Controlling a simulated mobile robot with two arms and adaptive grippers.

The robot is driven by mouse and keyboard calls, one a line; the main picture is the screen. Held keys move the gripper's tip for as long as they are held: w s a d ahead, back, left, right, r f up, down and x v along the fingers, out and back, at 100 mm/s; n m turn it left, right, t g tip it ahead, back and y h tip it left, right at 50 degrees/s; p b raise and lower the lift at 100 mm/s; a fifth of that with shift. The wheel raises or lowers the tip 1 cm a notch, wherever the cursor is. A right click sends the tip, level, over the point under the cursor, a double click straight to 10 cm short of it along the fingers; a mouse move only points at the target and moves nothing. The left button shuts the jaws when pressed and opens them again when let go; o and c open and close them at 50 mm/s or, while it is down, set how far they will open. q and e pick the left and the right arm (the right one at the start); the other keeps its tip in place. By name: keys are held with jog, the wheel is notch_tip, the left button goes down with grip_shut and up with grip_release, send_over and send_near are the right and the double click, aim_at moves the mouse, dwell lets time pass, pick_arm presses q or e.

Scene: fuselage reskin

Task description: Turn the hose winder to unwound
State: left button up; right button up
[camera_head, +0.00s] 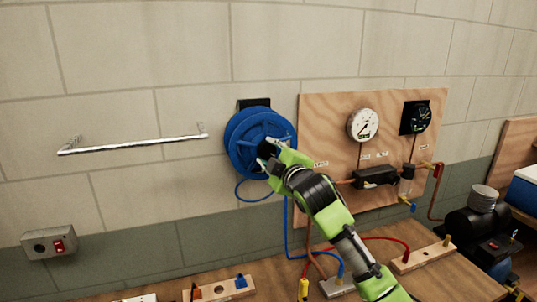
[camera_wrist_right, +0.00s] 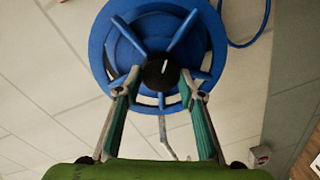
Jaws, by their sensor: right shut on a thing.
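The hose winder (camera_head: 238,139) is a blue spoked reel on a dark wall bracket, with a blue hose hanging from it. In the right wrist view the reel (camera_wrist_right: 108,52) fills the top middle. At its centre is a round black knob (camera_wrist_right: 161,74) with a white mark pointing nearly straight up. My right gripper (camera_head: 270,152) is at the front of the reel and hides its lower right part. In the right wrist view its two fingers (camera_wrist_right: 159,84) straddle the knob, shut on the winder's hub area; the exact contact is hard to see. My left gripper is not in view.
A plywood panel (camera_head: 325,115) with a white gauge (camera_head: 363,124) and a black gauge (camera_head: 415,117) is right of the reel. A metal rail (camera_head: 130,145) is on the left wall, above a red-switch box (camera_head: 49,245). The bench (camera_head: 440,280) below holds hoses and fittings.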

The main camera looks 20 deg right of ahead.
jog(key=m, duration=0.7)
jog(key=shift+d, duration=0.1)
jog(key=m, duration=0.3)
jog(key=shift+d+m, duration=0.1)
jog(key=shift+m, duration=0.3)
jog(key=m, duration=0.3)
jog(key=shift+f+m+t, duration=0.1)
jog(key=shift+m+t, duration=0.2)
jog(key=m, duration=0.6)
jog(key=shift+d+f, duration=0.1)
jog(key=shift+d, duration=0.05)
jog(key=m, duration=0.6)
jog(key=shift+f+t, duration=0.1)
jog(key=shift+t, duration=0.2)
jog(key=shift+m, duration=0.4)
jog(key=o, duration=1.1)
jog(key=shift+d, duration=0.1)
